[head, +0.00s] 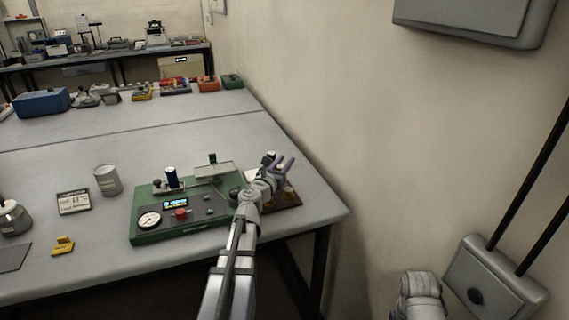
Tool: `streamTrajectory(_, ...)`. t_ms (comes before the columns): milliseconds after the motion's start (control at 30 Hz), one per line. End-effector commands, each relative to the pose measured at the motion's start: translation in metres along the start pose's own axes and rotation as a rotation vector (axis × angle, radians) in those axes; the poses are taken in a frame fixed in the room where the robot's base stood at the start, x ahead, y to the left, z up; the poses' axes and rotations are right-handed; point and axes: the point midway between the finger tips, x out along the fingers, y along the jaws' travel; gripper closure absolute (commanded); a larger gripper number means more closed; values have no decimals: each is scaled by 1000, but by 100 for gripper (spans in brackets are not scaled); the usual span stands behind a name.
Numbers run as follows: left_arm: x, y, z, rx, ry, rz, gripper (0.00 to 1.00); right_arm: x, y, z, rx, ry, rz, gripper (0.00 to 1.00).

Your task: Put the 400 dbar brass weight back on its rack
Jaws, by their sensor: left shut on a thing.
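My left gripper (284,165) is over the right end of the table, beside the green tester. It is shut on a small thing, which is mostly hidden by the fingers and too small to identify. A brown wooden base (291,205), which looks like the weight rack, lies just below and behind my left gripper. Small brass-coloured bits (288,190) show at the rack, partly covered by my gripper and wrist. I cannot read any weight's marking. My right gripper is out of view.
The green tester (152,236), with a gauge, red knob and raised plate, stands left of the rack. The wall (340,110) rises close on the right.

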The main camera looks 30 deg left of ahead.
Motion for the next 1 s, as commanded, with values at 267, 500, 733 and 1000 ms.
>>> streamTrajectory(267, 0, 0, -8, 0, 0, 0, 100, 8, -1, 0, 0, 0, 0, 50)
streamTrajectory(500, 0, 0, -7, 0, 0, 0, 48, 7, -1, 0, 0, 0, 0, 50)
streamTrajectory(733, 0, 0, -7, 0, 0, 0, 36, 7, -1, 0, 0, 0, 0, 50)
streamTrajectory(1000, 0, 0, -3, 0, 0, 0, 36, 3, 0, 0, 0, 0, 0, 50)
